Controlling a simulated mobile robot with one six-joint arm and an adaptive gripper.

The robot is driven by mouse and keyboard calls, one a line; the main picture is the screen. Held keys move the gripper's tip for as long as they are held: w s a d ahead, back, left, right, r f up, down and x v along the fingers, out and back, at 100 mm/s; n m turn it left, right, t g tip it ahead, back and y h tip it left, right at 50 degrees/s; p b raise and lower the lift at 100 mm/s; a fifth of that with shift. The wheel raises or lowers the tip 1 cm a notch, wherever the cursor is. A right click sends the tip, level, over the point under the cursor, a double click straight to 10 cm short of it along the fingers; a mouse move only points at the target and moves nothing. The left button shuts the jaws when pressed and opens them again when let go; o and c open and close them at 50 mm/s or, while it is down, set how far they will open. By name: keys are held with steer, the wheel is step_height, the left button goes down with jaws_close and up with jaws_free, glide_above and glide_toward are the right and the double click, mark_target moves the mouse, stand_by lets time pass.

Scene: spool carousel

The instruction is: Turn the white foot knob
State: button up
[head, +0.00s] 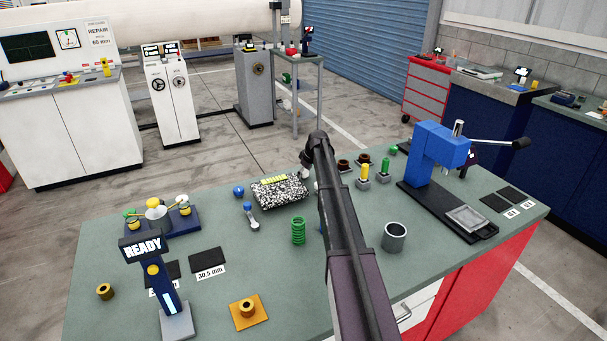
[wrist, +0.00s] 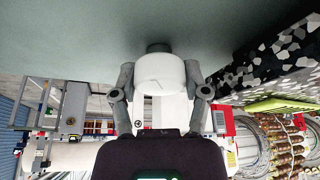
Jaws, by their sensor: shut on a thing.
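The white foot knob (wrist: 160,70) fills the middle of the wrist view, a smooth rounded white cap. A short dark stem (wrist: 158,47) joins it to the grey-green surface above it in that view. My gripper (wrist: 160,82) has one grey finger on each side of the knob and is shut on it. A black-and-white speckled block (wrist: 270,65) is close by on the right in the wrist view, and the same block (head: 280,191) lies left of my arm in the head view. My arm hides most of the knob and the fingers in the head view.
The workbench (head: 200,305) holds a green spring (head: 298,231), a grey cup (head: 394,237), a blue press (head: 440,150) and a READY sign stand (head: 143,248).

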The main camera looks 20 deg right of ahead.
steer(key=n+g+y, duration=0.1)
steer(key=n, duration=0.4)
steer(key=shift+g+y, duration=0.3)
stand_by(0.4)
steer(key=o, duration=0.9)
steer(key=shift+c, duration=0.2)
